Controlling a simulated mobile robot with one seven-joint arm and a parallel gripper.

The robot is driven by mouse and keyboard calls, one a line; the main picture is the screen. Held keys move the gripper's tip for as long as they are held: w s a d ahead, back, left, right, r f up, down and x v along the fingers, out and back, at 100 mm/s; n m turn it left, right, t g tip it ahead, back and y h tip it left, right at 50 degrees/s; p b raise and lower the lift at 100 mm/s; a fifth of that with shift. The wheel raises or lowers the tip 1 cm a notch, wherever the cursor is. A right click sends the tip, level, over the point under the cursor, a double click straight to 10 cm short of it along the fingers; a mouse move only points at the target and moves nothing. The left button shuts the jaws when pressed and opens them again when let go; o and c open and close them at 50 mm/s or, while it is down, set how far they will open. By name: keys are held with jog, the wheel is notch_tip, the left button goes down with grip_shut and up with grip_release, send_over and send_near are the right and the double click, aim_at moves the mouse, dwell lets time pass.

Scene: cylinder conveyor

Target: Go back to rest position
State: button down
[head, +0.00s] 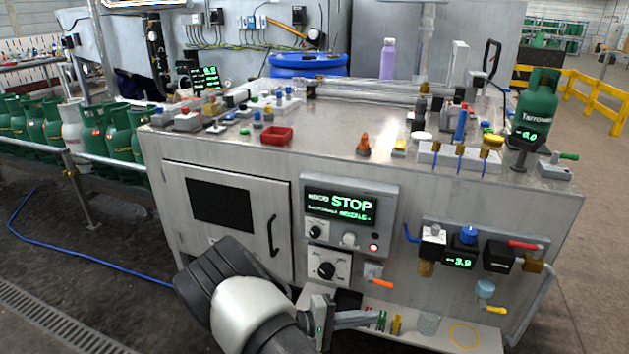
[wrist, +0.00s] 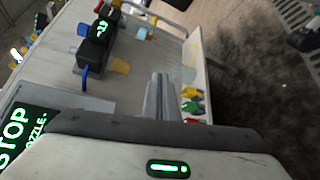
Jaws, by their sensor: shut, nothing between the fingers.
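My gripper (head: 372,317) is low in front of the metal workbench (head: 440,190) in the head view, beside the small lower shelf (head: 420,338). Its fingers are together with nothing between them. The wrist view shows the shut fingers (wrist: 158,85) pointing toward the shelf, with small coloured items (wrist: 193,103) just to their right. My arm reaches in from the bottom of the head view.
The panel has a STOP display (head: 340,207), knobs and valves. A cabinet door (head: 228,215) is closed. Green cylinders (head: 120,138) line the conveyor at left; another cylinder (head: 537,105) stands at the bench's right end. Floor (head: 100,250) at front left is mostly clear.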

jog(key=s+r+m+t+y, duration=0.1)
jog(key=s+r+m+y, duration=0.1)
jog(key=s+r+y, duration=0.65)
jog(key=s+d+r+m+y, duration=0.15)
jog(key=s+r, duration=0.45)
jog(key=r, duration=0.8)
jog(key=s+r+m+t+y, duration=0.1)
jog(key=s+r+m+y, duration=0.3)
jog(key=s+r, duration=0.55)
notch_tip(320, 180, up, 30)
jog(key=w+n+y+p, duration=0.1)
jog(key=w+p, duration=0.1)
jog(key=p, duration=2.6)
jog(key=shift+a+f, duration=0.15)
jog(key=shift+f, duration=0.1)
jog(key=shift+n, duration=0.25)
